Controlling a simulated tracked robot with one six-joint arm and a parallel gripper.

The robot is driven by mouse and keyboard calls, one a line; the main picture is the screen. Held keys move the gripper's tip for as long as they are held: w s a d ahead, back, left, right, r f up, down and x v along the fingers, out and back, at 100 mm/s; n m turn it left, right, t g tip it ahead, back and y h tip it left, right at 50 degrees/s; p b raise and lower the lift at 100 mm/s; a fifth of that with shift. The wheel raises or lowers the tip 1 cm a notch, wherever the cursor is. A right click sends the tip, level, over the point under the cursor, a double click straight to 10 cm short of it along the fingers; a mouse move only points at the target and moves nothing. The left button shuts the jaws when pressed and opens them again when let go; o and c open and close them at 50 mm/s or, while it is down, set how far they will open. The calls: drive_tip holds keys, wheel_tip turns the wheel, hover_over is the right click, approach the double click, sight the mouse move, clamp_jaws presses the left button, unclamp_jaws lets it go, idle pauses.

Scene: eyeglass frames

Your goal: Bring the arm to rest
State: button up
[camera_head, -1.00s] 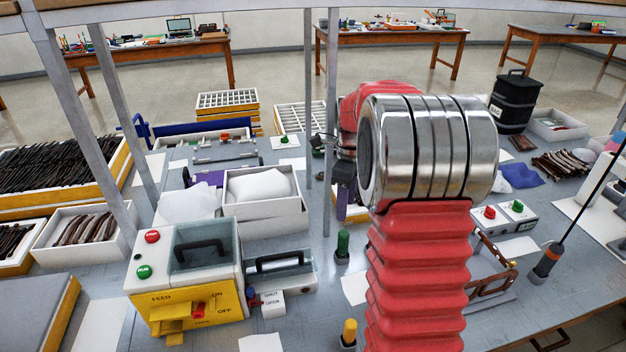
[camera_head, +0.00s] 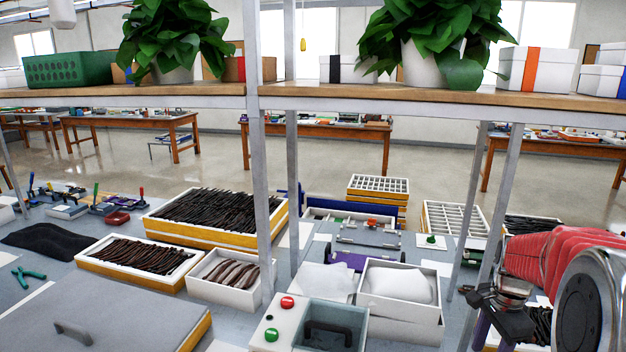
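My arm, with a red ribbed sleeve and a silver joint, shows at the right edge in the head view. My gripper (camera_head: 492,312) is a dark grey tool at the end of the red sleeve, to the right of the white box with the pale bag. It points downward near a shelf post. Its fingertips are small and partly hidden, so I cannot tell whether they are apart. I see nothing clearly held in it.
A wooden shelf (camera_head: 420,94) with plants and boxes spans the view, its metal posts (camera_head: 262,190) standing on the grey bench. Trays of dark frame parts (camera_head: 215,215), a white box (camera_head: 400,322) and a machine with red and green buttons (camera_head: 268,325) crowd the bench.

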drive_tip(key=s+a+r+n+t, duration=0.2)
drive_tip(key=s+a+r+n, duration=0.3)
drive_tip(key=s+a+n, duration=0.3)
drive_tip(key=s+a+r+n+t, duration=0.3)
drive_tip(key=s+a+r+n, duration=0.3)
drive_tip(key=a, duration=0.8)
drive_tip(key=s+n, duration=0.3)
drive_tip(key=s, duration=0.1)
drive_tip(key=shift+t, duration=0.3)
drive_tip(key=shift+s+a, duration=0.1)
drive_tip(key=shift+c, duration=0.5)
